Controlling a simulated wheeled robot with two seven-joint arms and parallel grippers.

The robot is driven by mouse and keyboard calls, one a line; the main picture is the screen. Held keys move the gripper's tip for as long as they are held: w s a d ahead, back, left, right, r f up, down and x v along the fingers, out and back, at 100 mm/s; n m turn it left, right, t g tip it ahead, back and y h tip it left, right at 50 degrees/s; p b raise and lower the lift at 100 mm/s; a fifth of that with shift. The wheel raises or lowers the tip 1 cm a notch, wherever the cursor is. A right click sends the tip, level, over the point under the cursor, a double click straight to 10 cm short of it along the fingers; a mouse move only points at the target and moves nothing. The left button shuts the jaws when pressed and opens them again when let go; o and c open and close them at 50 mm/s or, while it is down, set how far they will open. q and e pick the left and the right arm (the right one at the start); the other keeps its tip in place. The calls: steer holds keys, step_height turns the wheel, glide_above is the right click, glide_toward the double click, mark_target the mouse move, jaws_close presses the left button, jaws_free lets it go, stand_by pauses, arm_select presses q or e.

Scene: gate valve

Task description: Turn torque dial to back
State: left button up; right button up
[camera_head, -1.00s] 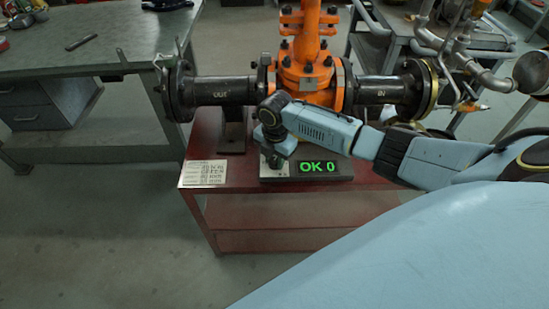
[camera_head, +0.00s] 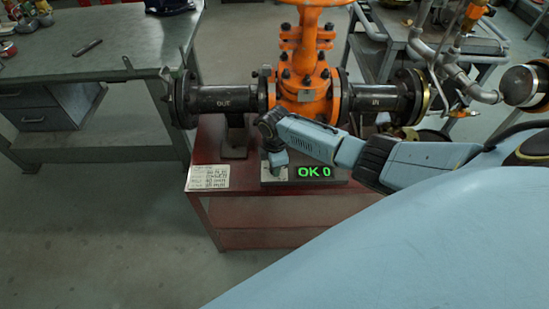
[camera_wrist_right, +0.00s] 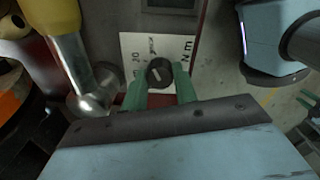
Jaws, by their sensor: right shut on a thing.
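The torque dial is a round black knob (camera_wrist_right: 159,72) with a pale pointer mark, on a white lettered plate (camera_wrist_right: 137,46) in the right wrist view. The two green fingers of my right gripper (camera_wrist_right: 160,84) are shut on the knob from both sides. In the head view my right gripper (camera_head: 278,165) points down onto the box left of the green "OK 0" readout (camera_head: 314,171), and it hides the dial there. The plate's lettering is partly covered by the fingers. My left gripper is not in view.
An orange gate valve (camera_head: 305,80) with black OUT and IN pipes stands behind the dial on a red table (camera_head: 216,148). A printed card (camera_head: 208,175) lies left of the box. A grey workbench (camera_head: 75,50) stands at left.

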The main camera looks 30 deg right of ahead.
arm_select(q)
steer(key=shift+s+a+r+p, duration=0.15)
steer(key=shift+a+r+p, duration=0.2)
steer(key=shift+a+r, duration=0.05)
arm_select(e)
steer(key=shift+m, duration=0.7)
steer(key=o, duration=1)
steer(key=shift+c, duration=0.2)
arm_select(q)
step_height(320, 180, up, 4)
steer(key=p, duration=0.3)
steer(key=shift+p, duration=0.4)
arm_select(e)
step_height(320, 180, up, 13)
steer(key=shift+s+r, duration=0.15)
steer(key=shift+r, duration=0.05)
